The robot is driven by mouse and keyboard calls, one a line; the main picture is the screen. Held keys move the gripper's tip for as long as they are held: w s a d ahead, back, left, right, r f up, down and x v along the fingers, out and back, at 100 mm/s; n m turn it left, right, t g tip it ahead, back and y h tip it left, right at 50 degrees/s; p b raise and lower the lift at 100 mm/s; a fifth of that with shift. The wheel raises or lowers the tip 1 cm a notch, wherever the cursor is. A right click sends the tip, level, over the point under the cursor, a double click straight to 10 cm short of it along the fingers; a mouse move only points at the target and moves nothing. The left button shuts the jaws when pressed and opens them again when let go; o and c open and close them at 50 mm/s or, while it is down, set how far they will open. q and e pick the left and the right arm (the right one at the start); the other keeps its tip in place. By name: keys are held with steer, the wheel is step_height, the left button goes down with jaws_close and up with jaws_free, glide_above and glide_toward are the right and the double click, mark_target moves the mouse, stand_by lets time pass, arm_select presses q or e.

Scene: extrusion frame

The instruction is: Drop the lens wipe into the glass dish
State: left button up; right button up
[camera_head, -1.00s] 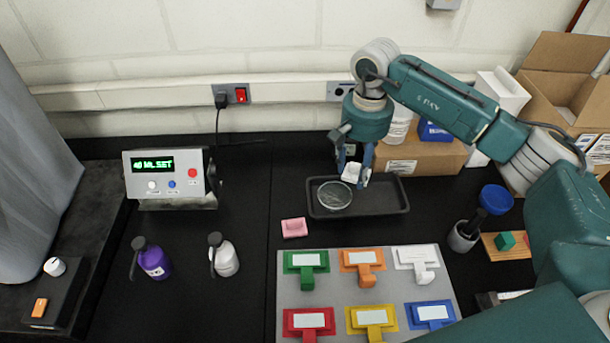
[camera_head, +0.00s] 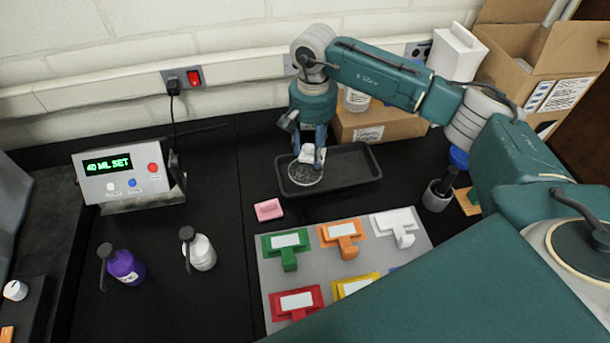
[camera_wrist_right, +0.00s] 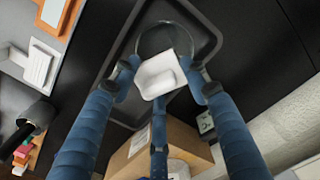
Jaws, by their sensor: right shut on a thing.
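The lens wipe, a small white folded piece (camera_head: 307,153), is held in my right gripper (camera_head: 308,158), which is shut on it. It also shows in the right wrist view as a white pad (camera_wrist_right: 160,74) between the blue fingers (camera_wrist_right: 162,84). The round clear glass dish (camera_head: 304,177) sits at the left end of the black tray (camera_head: 350,180). The wipe is over the far part of the dish in the head view, and its exact height above the dish is hard to tell. In the wrist view the dish's rim (camera_wrist_right: 142,42) shows beyond the wipe. My left gripper is not in view.
A pink block (camera_head: 268,210) lies in front of the tray. A grey board with coloured T-shaped pieces (camera_head: 340,228) is nearer. Purple (camera_head: 126,267) and white (camera_head: 200,252) bottles and a display box (camera_head: 125,172) stand left. A cardboard box (camera_head: 380,125) is behind the tray.

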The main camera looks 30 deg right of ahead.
steer(key=o, duration=1.2)
step_height(320, 180, up, 12)
steer(key=shift+r, duration=0.1)
